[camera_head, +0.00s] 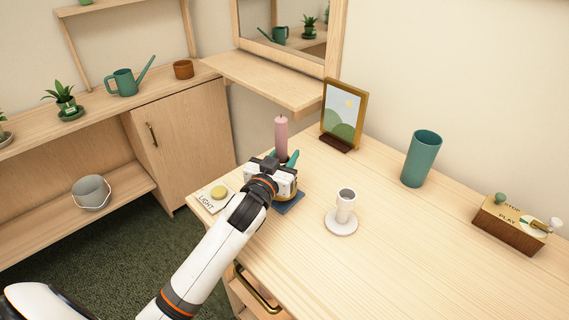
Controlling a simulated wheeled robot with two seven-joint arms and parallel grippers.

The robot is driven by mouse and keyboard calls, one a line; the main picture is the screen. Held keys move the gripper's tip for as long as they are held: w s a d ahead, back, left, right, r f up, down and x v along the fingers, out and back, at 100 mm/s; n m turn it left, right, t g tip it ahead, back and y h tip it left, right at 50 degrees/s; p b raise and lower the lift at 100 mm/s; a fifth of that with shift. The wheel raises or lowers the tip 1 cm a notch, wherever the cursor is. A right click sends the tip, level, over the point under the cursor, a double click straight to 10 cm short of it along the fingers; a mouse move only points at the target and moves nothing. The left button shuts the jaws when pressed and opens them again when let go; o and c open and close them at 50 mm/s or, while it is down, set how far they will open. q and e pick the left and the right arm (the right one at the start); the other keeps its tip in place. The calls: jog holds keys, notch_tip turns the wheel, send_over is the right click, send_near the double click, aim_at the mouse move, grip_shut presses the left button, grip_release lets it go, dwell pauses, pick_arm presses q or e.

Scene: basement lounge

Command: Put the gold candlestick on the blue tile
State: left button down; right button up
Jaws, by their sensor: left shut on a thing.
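My left gripper (284,160) reaches in over the left part of the desk and is shut on the gold candlestick. The gripper hides most of the candlestick; a gold bit shows low at its right side. A pink candle (281,138) stands upright just beyond the gripper, apparently in the candlestick. The dark blue tile (291,204) lies on the desk beneath the gripper, partly covered by it. I cannot tell whether the candlestick touches the tile. My right gripper is not in view.
A white candlestick (344,208) stands close to the right of the tile. A light switch box (215,195) is at the left edge. A framed picture (344,112), a teal vase (421,160) and a wooden box (510,224) stand farther back and right. The front right desk is clear.

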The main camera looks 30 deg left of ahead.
pick_arm(q)
jog(key=shift+f, duration=0.85)
jog(key=shift+f, duration=0.15)
jog(key=c, duration=0.9)
grip_release()
jog(key=shift+c, duration=0.2)
jog(key=shift+s, duration=0.15)
jog(key=s, duration=1.1)
jog(key=shift+s+d+b, duration=0.35)
jog(key=shift+s+b, duration=0.05)
jog(key=shift+b, duration=0.05)
